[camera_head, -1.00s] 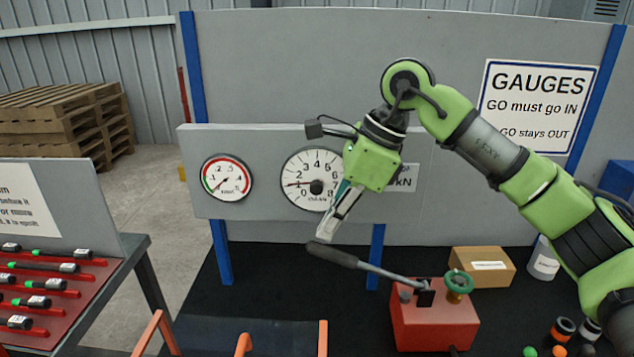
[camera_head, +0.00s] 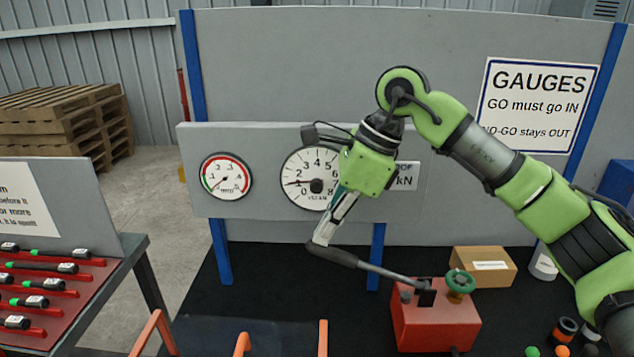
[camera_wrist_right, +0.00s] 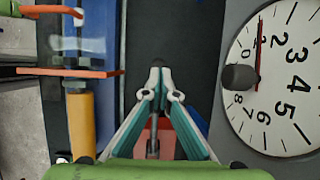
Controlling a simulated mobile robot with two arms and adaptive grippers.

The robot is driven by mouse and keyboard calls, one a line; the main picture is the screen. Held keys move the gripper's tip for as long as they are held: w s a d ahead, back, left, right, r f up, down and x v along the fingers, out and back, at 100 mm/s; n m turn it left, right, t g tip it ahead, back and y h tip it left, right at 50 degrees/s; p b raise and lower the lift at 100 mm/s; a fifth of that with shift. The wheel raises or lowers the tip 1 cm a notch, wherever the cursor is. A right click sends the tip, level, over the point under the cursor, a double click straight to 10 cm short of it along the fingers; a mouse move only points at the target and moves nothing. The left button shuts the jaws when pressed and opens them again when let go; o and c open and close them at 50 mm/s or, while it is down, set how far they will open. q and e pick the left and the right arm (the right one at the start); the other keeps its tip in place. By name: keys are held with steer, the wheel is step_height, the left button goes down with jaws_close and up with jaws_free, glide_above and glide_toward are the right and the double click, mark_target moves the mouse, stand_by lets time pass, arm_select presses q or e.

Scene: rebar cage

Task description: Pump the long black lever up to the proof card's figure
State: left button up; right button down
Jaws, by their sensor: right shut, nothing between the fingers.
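The long black lever (camera_head: 334,256) slants up to the left from the red pump block (camera_head: 436,325), its thick grip end free. My right gripper (camera_head: 319,239) is shut and empty, pointing down with its fingertips at the top of the grip end; contact is hard to tell. In the right wrist view the shut fingertips (camera_wrist_right: 158,68) cover most of the lever. The large white dial (camera_head: 307,168) has its needle near the low end of the scale. A white card ending in "kN" (camera_head: 407,176) is mostly hidden behind my right gripper. My left gripper is not in view.
A smaller red-rimmed gauge (camera_head: 226,177) is on the same panel. A green handwheel (camera_head: 460,281) tops the pump block, with a cardboard box (camera_head: 484,266) behind. Orange bars (camera_head: 322,338) rise in front.

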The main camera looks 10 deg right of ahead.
mark_target(315, 253)
steer(key=shift+a+f+b, duration=0.3)
steer(key=shift+f+b, duration=0.1)
steer(key=shift+f, duration=0.25)
steer(key=shift+w+a+f+b, duration=0.1)
steer(key=shift+a+f+b, duration=0.1)
steer(key=shift+f+b, duration=0.35)
steer(key=shift+f, duration=0.2)
steer(key=shift+a+f+b, duration=0.2)
steer(key=shift+f+b, duration=0.1)
steer(key=shift+f, duration=0.25)
steer(key=shift+a+f+b, duration=0.2)
steer(key=shift+f+b, duration=0.25)
steer(key=shift+f, duration=0.35)
